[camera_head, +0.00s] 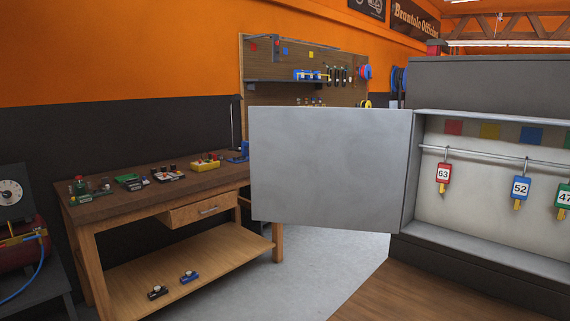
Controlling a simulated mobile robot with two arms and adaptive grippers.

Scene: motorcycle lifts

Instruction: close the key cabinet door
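The key cabinet (480,238) is at the right of the head view, and its right side is cut off by the picture edge. Its grey door (330,165) stands wide open, swung out to the left from the cabinet's left edge. Inside, numbered key tags hang from a rail (490,156): a red 63 (443,174), a blue 52 (520,188) and a green 47 (563,195). Coloured squares line the back wall above them. Neither of my grippers shows in this view.
A wooden workbench (130,203) with small parts stands at the left, partly hidden by the door. A pegboard (258,65) with tools hangs behind. A red tank (25,245) is at the far left. Grey floor (300,275) is clear below the door.

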